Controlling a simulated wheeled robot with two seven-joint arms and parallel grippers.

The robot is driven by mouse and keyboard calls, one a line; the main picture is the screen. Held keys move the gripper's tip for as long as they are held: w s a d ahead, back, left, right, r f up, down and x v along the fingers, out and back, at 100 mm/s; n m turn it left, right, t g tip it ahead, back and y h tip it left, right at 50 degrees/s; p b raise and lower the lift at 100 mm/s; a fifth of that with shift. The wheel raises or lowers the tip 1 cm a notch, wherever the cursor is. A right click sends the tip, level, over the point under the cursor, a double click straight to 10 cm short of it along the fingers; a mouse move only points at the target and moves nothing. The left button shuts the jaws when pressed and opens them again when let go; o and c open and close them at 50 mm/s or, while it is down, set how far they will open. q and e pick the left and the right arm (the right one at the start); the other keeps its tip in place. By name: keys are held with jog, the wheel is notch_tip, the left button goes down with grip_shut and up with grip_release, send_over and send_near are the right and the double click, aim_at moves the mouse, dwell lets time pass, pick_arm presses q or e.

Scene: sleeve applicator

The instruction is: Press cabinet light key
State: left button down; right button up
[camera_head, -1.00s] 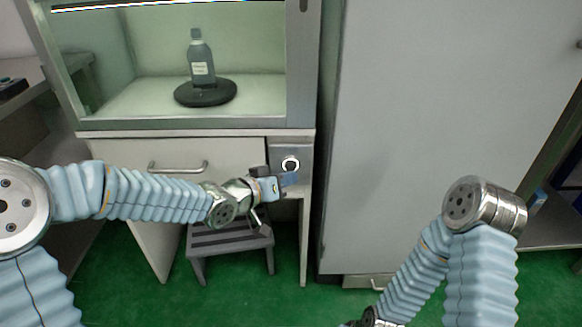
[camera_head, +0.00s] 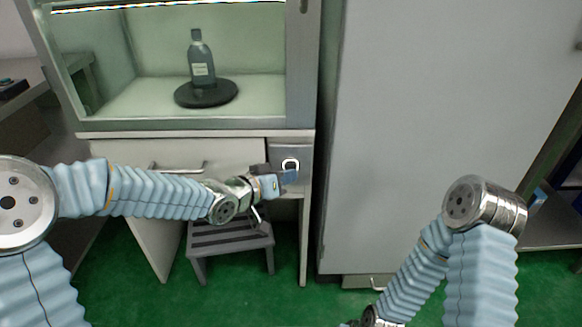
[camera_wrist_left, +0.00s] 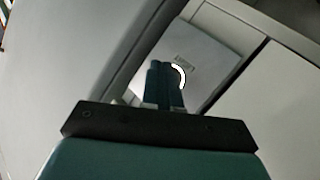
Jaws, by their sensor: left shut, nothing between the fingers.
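The light key is a round button with a lit white ring (camera_head: 290,163) on the grey panel (camera_head: 305,150) at the right end of the cabinet front. My left gripper (camera_head: 291,177) is shut and empty, with its blue fingertips just below and over the lower edge of the ring. In the left wrist view the shut fingers (camera_wrist_left: 165,80) cover most of the key, and only the right arc of the lit ring (camera_wrist_left: 179,76) shows. I cannot tell whether the fingertips touch it. My right gripper is out of view; only its arm shows at the lower right.
A bottle (camera_head: 201,62) stands on a dark round base (camera_head: 206,94) inside the lit cabinet. A drawer with a handle (camera_head: 185,167) lies behind my left arm. A grey step stool (camera_head: 231,240) stands below. A tall pale cabinet (camera_head: 420,130) is to the right.

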pick_arm(q)
jog(key=shift+w, duration=0.4)
dwell(0.6)
jog(key=shift+s, duration=0.9)
jog(key=shift+b, duration=0.3)
jog(key=s+b, duration=0.2)
jog(key=s, duration=0.4)
